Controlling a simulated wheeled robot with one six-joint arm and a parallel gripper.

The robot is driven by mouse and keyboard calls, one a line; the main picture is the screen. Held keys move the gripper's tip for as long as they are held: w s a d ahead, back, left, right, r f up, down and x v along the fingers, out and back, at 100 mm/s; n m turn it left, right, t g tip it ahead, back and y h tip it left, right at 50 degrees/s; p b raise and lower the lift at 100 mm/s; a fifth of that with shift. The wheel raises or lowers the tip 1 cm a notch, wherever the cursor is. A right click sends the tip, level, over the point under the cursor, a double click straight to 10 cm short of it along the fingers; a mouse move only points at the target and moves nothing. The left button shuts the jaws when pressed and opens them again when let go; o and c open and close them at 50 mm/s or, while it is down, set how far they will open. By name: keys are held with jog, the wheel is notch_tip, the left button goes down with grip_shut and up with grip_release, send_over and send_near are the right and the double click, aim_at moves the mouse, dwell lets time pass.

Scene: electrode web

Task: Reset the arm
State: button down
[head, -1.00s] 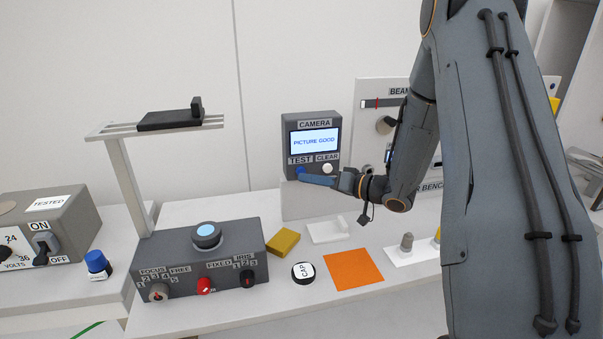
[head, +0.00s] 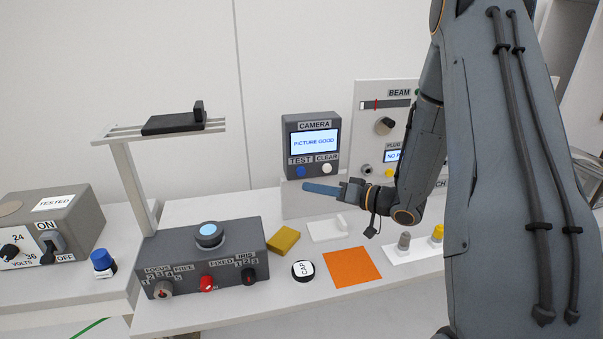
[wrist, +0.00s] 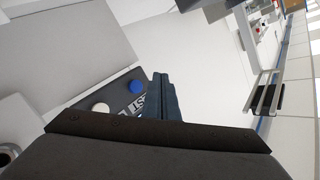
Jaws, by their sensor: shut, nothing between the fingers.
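My gripper (head: 308,187) is shut and empty, its blue-grey fingers pointing left just below the camera box (head: 312,135) in the head view. The box's screen reads PICTURE GOOD. Under the screen are a blue TEST button (head: 300,170) and a white CLEAR button (head: 327,169). The fingers look apart from both buttons in the head view. In the wrist view the closed fingers (wrist: 161,82) show beside the blue button (wrist: 136,87), with the white button (wrist: 100,108) further left.
A grey control box (head: 205,262) with knobs stands at the front left. A yellow block (head: 283,240), a CAP disc (head: 303,269) and an orange mat (head: 352,267) lie on the bench. The beam panel (head: 385,125) stands behind my arm. Wall space left of the camera box is clear.

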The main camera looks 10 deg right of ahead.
dwell(0.3)
jog(key=s+d+f+m+g+h+b, duration=0.1)
jog(key=s+d+f+g+h+b, duration=0.2)
jog(key=h, duration=0.8)
jog(key=s+a+f+g+b, duration=0.1)
jog(key=s+a+g, duration=0.1)
jog(key=s, duration=0.8)
jog(key=s+a+f+g+b, duration=0.2)
jog(key=s+g, duration=0.3)
jog(key=s, duration=0.5)
jog(key=shift+a+m+h, duration=0.2)
jog(key=shift+m+h, duration=0.1)
jog(key=shift+f, duration=0.1)
